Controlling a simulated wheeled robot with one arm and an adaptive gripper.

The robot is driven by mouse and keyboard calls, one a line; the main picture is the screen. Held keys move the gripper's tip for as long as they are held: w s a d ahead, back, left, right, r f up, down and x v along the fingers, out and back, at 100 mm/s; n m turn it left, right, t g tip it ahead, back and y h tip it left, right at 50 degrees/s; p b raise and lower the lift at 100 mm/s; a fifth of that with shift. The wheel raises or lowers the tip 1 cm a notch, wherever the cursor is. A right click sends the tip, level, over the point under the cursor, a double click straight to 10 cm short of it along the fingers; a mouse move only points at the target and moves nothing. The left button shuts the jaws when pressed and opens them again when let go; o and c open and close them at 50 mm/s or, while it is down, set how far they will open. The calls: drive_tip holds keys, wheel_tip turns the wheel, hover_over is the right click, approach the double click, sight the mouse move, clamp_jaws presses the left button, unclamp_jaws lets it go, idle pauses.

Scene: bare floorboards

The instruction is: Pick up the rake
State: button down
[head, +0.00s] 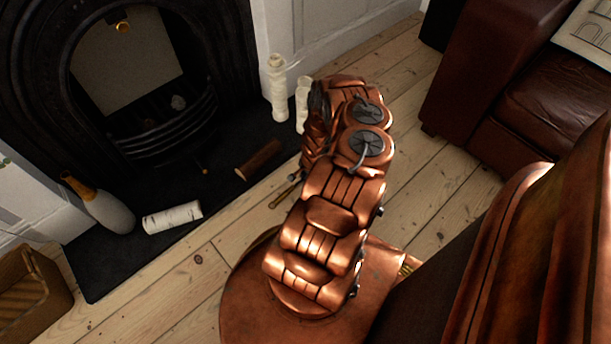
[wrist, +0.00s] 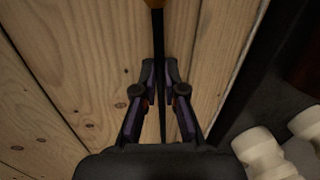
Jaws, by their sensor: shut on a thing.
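The rake is a thin dark rod (wrist: 158,35) in the wrist view, with an orange-brown handle end at the top edge. It runs lengthwise between the fingers of my gripper (wrist: 160,72), which are closed on it. In the head view, a brass-coloured handle end (head: 284,196) shows beside my arm, over the boards near the hearth edge. My arm hides the fingers and most of the rake there. The rake's head is not clearly visible. I cannot tell whether the rod touches the floor.
A dark hearth slab (head: 120,262) fronts the black fireplace. On it are a white birch log (head: 172,217), a brown log (head: 258,160), a bottle-shaped vase (head: 108,211) and pale candles (head: 277,90). A basket (head: 35,298) stands lower left, a leather sofa (head: 510,110) upper right.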

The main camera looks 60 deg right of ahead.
drive_tip(key=shift+r+p, duration=0.3)
drive_tip(key=shift+r, duration=0.2)
drive_tip(key=r+p, duration=0.2)
drive_tip(key=r, duration=0.1)
drive_tip(key=shift+a, duration=0.4)
drive_tip(key=p, duration=0.7)
approach(286, 193)
drive_tip(key=a+f, duration=0.4)
drive_tip(key=a, duration=0.1)
drive_tip(key=shift+w, duration=0.1)
drive_tip(key=shift+d, duration=0.1)
